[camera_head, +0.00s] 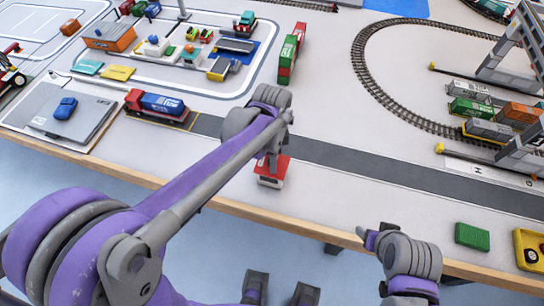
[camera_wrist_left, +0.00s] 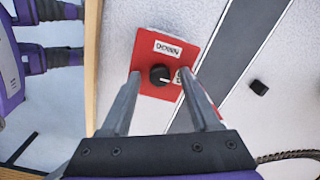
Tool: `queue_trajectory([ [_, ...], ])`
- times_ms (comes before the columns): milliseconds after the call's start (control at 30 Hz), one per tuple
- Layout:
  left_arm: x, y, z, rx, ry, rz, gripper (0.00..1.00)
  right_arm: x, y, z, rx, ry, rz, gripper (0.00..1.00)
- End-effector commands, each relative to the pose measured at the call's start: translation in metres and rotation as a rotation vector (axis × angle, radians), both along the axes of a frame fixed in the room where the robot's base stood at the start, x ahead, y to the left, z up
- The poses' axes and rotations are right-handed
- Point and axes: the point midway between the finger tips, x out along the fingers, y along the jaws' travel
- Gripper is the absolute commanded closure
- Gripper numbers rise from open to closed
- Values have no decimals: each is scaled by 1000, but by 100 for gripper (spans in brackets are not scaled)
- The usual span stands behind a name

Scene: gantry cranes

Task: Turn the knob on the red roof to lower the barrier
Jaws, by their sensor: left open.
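The small hut with the red roof (camera_head: 272,181) stands near the table's front edge, partly covered by my left arm. In the left wrist view its red roof (camera_wrist_left: 188,34) carries a round black knob (camera_wrist_left: 159,75) with a white pointer mark facing right. A white label above the knob seems to read DOWN; a second label is mostly hidden by a finger. My left gripper (camera_wrist_left: 161,73) is open, one finger on each side of the knob, with gaps visible. My right gripper (camera_head: 364,236) is over the front edge, its jaws unclear. I cannot make out the barrier.
A grey road (camera_head: 390,168) runs behind the hut. A red and blue truck (camera_head: 155,104) stands left, and a red and green container vehicle (camera_head: 291,53) behind. A green block (camera_head: 472,236) and yellow tray (camera_head: 525,236) lie right.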

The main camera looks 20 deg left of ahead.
Motion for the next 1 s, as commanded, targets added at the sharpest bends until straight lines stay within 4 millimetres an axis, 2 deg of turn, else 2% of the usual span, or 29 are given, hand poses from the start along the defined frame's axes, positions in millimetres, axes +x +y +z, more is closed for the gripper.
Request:
queue_trajectory([
  [267,0,0,-1,0,0,0,40,0,0,0,0,0,0,38],
  [600,0,0,-1,0,0,0,100,0,0,0,0,0,0,38],
  [1000,0,0,-1,0,0,29,100,0,0,0,0,0,0,38],
])
